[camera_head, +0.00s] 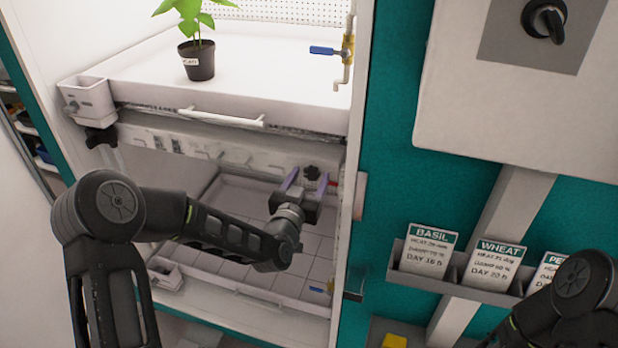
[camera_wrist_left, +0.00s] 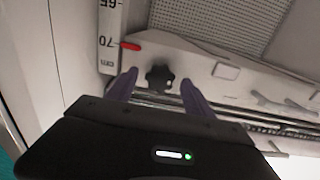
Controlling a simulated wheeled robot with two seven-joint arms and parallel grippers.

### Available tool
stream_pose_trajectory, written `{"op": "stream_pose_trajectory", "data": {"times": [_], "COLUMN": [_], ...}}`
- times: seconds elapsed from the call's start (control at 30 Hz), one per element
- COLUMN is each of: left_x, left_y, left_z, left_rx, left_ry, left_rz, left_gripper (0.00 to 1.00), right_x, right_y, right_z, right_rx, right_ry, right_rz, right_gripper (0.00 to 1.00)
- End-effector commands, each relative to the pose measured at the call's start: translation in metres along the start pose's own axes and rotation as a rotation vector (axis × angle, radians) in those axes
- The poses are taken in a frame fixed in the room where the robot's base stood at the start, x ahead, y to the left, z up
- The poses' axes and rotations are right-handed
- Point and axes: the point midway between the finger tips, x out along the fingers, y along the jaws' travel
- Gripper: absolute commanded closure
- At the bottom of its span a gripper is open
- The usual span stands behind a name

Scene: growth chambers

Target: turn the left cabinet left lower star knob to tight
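Two black star knobs sit on the shelf's lower front rail in the cabinet. One knob (camera_head: 101,137) is at the rail's left end. The other knob (camera_head: 312,172) is near the right end, by a red mark; it also shows in the left wrist view (camera_wrist_left: 159,77). My left gripper (camera_head: 308,176) is open at the right-end knob. Its two purple fingers point at that knob, one on each side, with gaps visible in the left wrist view. Whether the fingertips reach its depth is hard to tell. My right gripper is out of view.
A potted plant (camera_head: 197,58) stands on the white shelf tray above, with a white handle (camera_head: 222,118) at its front. A blue-handled tap (camera_head: 325,50) is at upper right. A lower tray (camera_head: 240,312) lies below my arm. A card holder (camera_head: 455,270) is on the teal wall.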

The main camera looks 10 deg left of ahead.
Motion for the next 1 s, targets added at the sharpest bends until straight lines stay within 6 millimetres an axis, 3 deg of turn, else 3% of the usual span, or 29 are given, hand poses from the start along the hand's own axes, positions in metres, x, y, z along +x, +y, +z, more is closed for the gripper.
{"op": "stream_pose_trajectory", "data": {"times": [0.7,1.0], "left_x": [-0.0003,-0.0002], "left_y": [-0.0001,0.0004], "left_z": [0.0000,0.0011], "left_rx": [0.000,0.016], "left_ry": [0.000,0.000], "left_rz": [0.000,0.001], "left_gripper": [0.98,1.00], "right_x": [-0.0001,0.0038], "right_y": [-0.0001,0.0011], "right_z": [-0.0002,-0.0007], "right_rx": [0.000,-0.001], "right_ry": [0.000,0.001], "right_rz": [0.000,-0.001], "right_gripper": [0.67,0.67]}}
